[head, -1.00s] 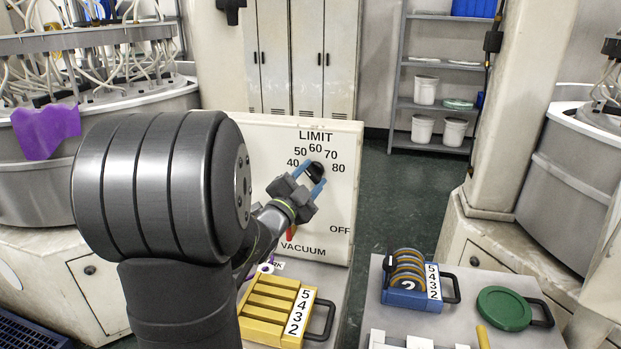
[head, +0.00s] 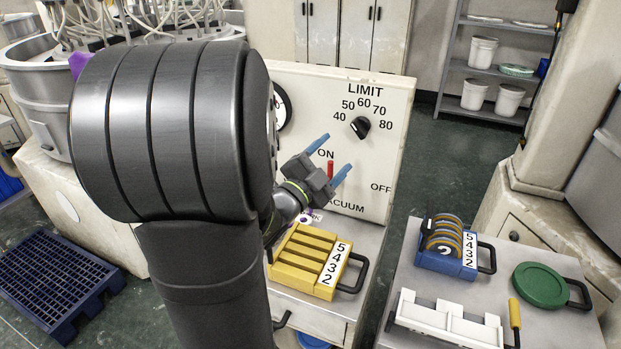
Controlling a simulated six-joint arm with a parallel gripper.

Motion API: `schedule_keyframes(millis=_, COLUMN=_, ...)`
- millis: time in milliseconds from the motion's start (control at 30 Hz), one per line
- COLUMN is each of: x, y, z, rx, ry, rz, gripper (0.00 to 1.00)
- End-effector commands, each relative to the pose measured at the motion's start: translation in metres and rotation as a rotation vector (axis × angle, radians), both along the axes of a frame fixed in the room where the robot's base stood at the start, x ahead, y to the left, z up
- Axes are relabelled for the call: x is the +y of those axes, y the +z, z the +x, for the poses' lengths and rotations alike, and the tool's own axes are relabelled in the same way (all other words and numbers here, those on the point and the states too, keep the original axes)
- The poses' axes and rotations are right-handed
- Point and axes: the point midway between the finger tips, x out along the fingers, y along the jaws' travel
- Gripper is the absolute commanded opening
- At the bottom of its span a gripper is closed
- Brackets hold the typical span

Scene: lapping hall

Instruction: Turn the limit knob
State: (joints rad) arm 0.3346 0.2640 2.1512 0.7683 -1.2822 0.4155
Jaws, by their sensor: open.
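The black limit knob (head: 360,127) sits on the cream panel (head: 400,128) under the LIMIT lettering, inside an arc of numbers from 40 to 80. Its pointer mark is too small to read. My gripper (head: 330,158) is open and empty, with its two blue fingers apart. In the picture it is below and left of the knob, clear of it. The red vacuum lever (head: 330,170) shows between the fingers, below the ON label; I cannot tell how far the fingers are from it.
A yellow slotted block (head: 305,262) numbered 5432 lies on the bench below the panel. A gauge (head: 282,108) is partly hidden by my arm. At the right, a blue holder (head: 440,262) with discs, a green round lid (head: 540,285) and a white rack (head: 440,325) lie on another table.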

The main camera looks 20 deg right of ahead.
Motion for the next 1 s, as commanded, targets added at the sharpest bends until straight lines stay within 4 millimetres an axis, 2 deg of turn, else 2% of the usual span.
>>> schedule_keyframes(millis=33, x=0.012, y=-0.003, z=-0.004, rx=0.001, ry=0.005, rz=0.0, gripper=0.65)
schedule_keyframes(millis=200, x=0.04, y=-0.011, z=-0.019, rx=0.001, ry=0.005, rz=0.0, gripper=0.65)
schedule_keyframes(millis=400, x=0.06, y=-0.017, z=-0.03, rx=0.001, ry=0.002, rz=0.0, gripper=0.65)
schedule_keyframes(millis=600, x=0.066, y=-0.019, z=-0.034, rx=0.001, ry=0.001, rz=0.0, gripper=0.65)
schedule_keyframes(millis=1000, x=0.066, y=-0.019, z=-0.034, rx=0.001, ry=0.0, rz=0.0, gripper=0.65)
